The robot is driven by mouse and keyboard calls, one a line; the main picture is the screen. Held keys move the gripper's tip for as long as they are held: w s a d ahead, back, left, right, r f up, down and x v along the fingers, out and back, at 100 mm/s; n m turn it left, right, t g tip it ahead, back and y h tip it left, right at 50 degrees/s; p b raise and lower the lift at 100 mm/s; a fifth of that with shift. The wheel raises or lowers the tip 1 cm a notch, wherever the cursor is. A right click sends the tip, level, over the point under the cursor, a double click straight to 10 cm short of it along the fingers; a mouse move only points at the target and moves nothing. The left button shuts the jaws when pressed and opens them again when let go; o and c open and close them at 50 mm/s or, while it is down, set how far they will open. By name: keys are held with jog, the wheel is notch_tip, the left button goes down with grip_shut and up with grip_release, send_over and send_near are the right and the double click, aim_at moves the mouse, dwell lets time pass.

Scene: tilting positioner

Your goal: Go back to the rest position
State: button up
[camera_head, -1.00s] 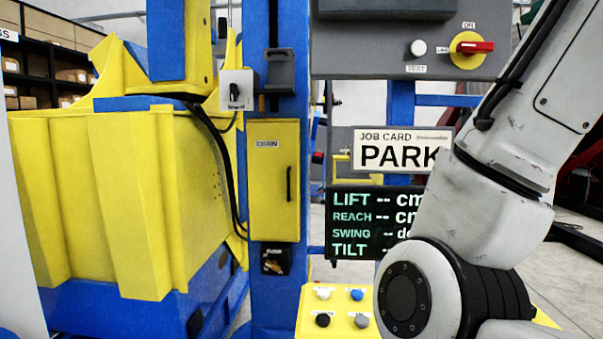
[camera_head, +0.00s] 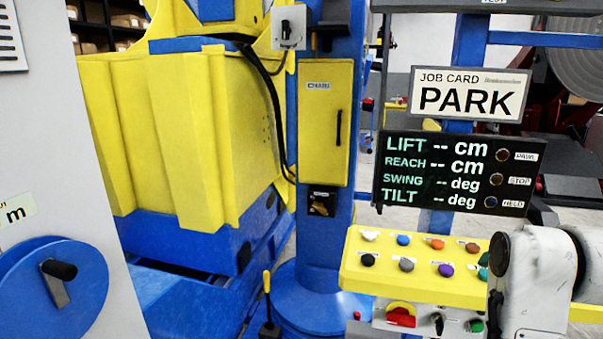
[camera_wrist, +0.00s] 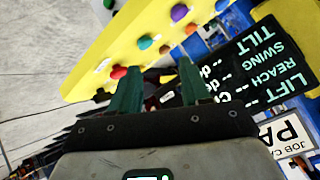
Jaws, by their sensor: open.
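The job card (camera_head: 515,92) reads PARK and hangs above a dark display (camera_head: 455,172). The display shows dashes for LIFT, REACH, SWING and TILT. The yellow button panel (camera_head: 352,268) carries several coloured buttons below it. My arm shows only in part at the lower right of the head view, in front of the panel's right end. In the wrist view my gripper (camera_wrist: 157,68) has its two green fingers apart, with nothing held between them. The panel (camera_wrist: 98,62) lies beyond the fingertips, and the display (camera_wrist: 245,75) is to the right. Whether the fingers touch anything cannot be told.
A blue wheel with a crank handle (camera_head: 50,290) is on a grey panel at the left. A big yellow fixture (camera_head: 180,130) and a blue column with a yellow cabinet (camera_head: 325,120) stand behind. A yellow-tipped lever (camera_head: 267,281) rises low in the middle. Bare floor shows at the wrist view's left.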

jog(key=s+a+f+n+g, duration=0.1)
jog(key=s+f+n, duration=0.1)
jog(key=s+f, duration=0.35)
jog(key=s+a+f+n+g+y, duration=0.1)
jog(key=s+f+g, duration=0.15)
jog(key=f, duration=0.65)
jog(key=s+a+f+n+g, duration=0.1)
jog(key=s+f+n, duration=0.1)
jog(key=s+f, duration=0.35)
jog(key=s+a+f+n+g+y, duration=0.1)
jog(key=s+a+f+n+g, duration=0.1)
jog(key=s+f, duration=0.5)
jog(key=s+a+f+n+g, duration=0.2)
jog(key=s+f, duration=0.6)
jog(key=s, duration=0.5)
jog(key=shift+s+f+y, duration=0.15)
jog(key=shift+s+y, duration=0.05)
jog(key=shift+y, duration=0.2)
jog(key=shift+a, duration=0.1)
jog(key=shift+c, duration=0.5)
